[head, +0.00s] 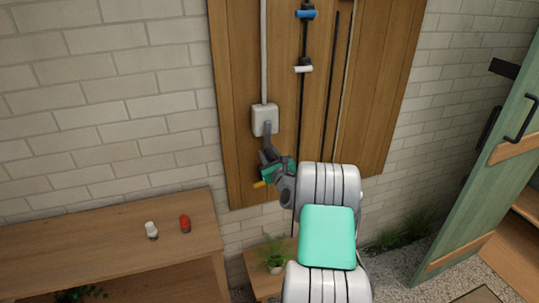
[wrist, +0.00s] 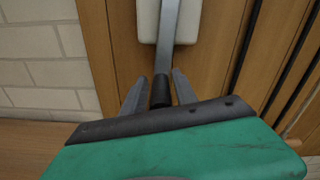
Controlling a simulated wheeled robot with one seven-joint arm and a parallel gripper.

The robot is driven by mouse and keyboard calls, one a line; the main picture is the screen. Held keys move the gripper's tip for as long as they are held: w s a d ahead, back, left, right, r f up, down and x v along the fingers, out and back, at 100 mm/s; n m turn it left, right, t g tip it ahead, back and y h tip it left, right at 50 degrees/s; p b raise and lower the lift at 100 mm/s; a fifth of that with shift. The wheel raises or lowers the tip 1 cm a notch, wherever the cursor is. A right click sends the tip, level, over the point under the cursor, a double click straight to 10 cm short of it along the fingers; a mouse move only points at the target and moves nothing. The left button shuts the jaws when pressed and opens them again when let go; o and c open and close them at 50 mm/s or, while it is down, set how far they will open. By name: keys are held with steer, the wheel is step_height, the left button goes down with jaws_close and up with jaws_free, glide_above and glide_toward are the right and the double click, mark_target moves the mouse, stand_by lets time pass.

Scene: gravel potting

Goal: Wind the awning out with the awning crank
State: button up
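The awning crank's white box (head: 265,119) is fixed to the wooden wall panel, and a grey crank arm (head: 267,132) hangs down from it. In the wrist view the crank arm (wrist: 168,22) runs down to a black handle (wrist: 161,92). My gripper (head: 268,155) is at the lower end of the crank. In the wrist view its two fingers (wrist: 160,86) stand on either side of the black handle, with narrow gaps showing, so they look open around it. The handle's near end is partly hidden behind my gripper's body.
A wooden bench (head: 100,240) at the left holds a white object (head: 151,230) and a red one (head: 185,223). A potted plant (head: 274,262) stands low beneath my arm. Dark rods (head: 330,90) run down the panel to the right. A green door (head: 485,175) stands at the far right.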

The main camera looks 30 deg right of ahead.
steer(key=shift+o, duration=1.1)
steer(key=shift+a, duration=0.15)
steer(key=shift+s+d, duration=0.15)
steer(key=shift+d, duration=0.05)
steer(key=b+v, duration=0.2)
steer(key=v, duration=0.5)
steer(key=shift+s+a, duration=0.15)
steer(key=shift+s, duration=0.05)
